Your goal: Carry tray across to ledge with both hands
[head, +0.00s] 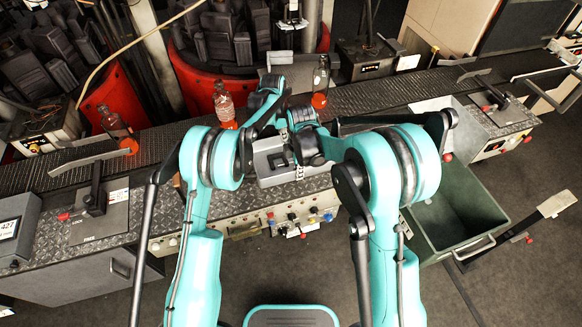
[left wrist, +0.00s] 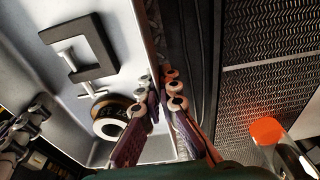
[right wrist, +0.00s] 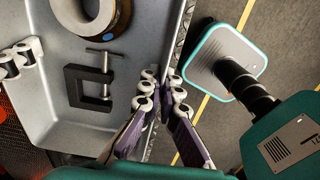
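The grey metal tray (head: 270,178) is in the middle of the head view, in front of the dark belt and partly hidden by my arms. In the left wrist view the tray (left wrist: 62,100) holds a black clamp (left wrist: 85,50) and a tape roll (left wrist: 112,118). My left gripper (left wrist: 161,88) has its fingers close on both sides of the tray's wall. My right gripper (right wrist: 163,88) likewise has its fingers on both sides of the wall on the side nearer me. Both look shut on it. I cannot tell which surface is the ledge.
A belt (head: 160,148) runs across behind the tray, with glowing-bottomed bottles (head: 223,104), (head: 320,85) and (head: 115,128) on it. A control panel (head: 250,228) is below. A green bin (head: 455,210) stands at right on the floor. Red mould machines (head: 205,84) stand behind.

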